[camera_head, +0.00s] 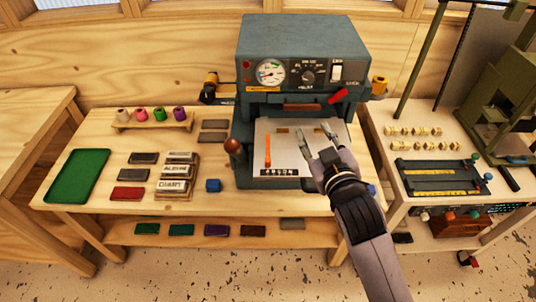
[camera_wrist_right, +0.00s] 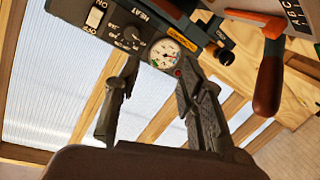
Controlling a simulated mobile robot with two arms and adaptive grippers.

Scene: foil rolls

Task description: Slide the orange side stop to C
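The orange side stop (camera_head: 267,150) is a thin upright bar on the left part of the press's pale plate (camera_head: 288,158). A dark strip with small letters (camera_head: 280,172) runs along the plate's front edge; I cannot read in the head view which letter the stop is at. My right gripper (camera_head: 316,140) is over the right part of the plate, to the right of the stop and apart from it. Its fingers are spread and empty, also in the right wrist view (camera_wrist_right: 155,85). My left gripper is not in view.
The grey press (camera_head: 303,42) rises behind the plate. A brown knob (camera_head: 233,146) is at its left. A second bench with a black fixture (camera_head: 438,178) stands right.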

